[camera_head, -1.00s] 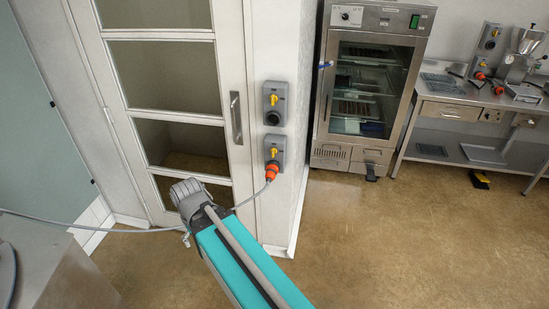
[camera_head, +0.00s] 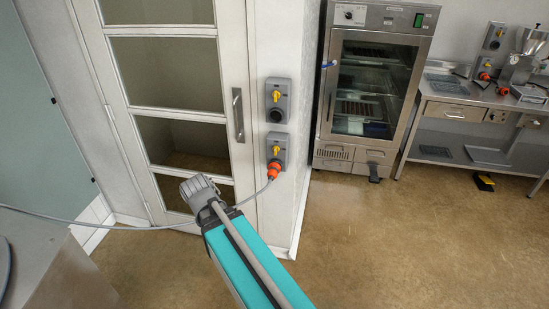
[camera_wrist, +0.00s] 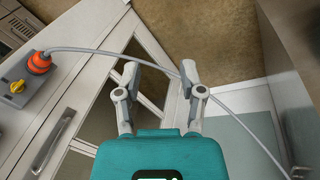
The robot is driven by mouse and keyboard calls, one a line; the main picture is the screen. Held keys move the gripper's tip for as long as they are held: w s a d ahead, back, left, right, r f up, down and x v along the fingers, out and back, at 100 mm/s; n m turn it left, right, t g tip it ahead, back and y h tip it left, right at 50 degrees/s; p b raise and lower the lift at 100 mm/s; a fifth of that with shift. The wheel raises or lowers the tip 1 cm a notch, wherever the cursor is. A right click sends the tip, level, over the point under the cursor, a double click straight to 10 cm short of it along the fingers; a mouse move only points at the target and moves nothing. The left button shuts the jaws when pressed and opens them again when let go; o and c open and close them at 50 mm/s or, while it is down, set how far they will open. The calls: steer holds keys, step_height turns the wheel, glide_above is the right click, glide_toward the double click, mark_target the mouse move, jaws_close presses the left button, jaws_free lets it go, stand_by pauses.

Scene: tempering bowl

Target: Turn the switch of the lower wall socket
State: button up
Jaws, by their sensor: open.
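The lower wall socket (camera_head: 281,142) is a grey box on the white wall edge right of the door, with a yellow switch (camera_head: 276,150) on its front. An orange plug (camera_head: 274,170) with a grey cable is in its bottom. In the wrist view a grey socket box (camera_wrist: 36,98) with a yellow switch (camera_wrist: 17,86) and orange plug (camera_wrist: 39,62) shows at the far left. My gripper (camera_wrist: 160,72) is open and empty, its fingers well apart from the socket.
An upper socket (camera_head: 277,112) with its own yellow switch sits just above the lower one. The door handle (camera_head: 238,115) is to the left. The grey cable (camera_wrist: 100,51) runs past the fingers. A steel cabinet (camera_head: 345,155) stands right; the floor between is clear.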

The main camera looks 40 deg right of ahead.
steer(key=w+d+f+n+t+h+b, duration=0.25)
steer(key=w+d+f+b, duration=0.2)
steer(key=d, duration=0.45)
steer(key=n+t+h+b, duration=0.85)
steer(key=n+b, duration=0.95)
steer(key=n, duration=0.4)
glide_toward(275, 151)
steer(key=v, duration=0.5)
steer(key=shift+w+r+g, duration=0.15)
steer(key=shift+w+g, duration=0.15)
steer(key=shift+w, duration=0.05)
steer(key=x, duration=1.3)
steer(key=shift+w+d, duration=0.2)
steer(key=shift+d, duration=0.15)
jaws_close()
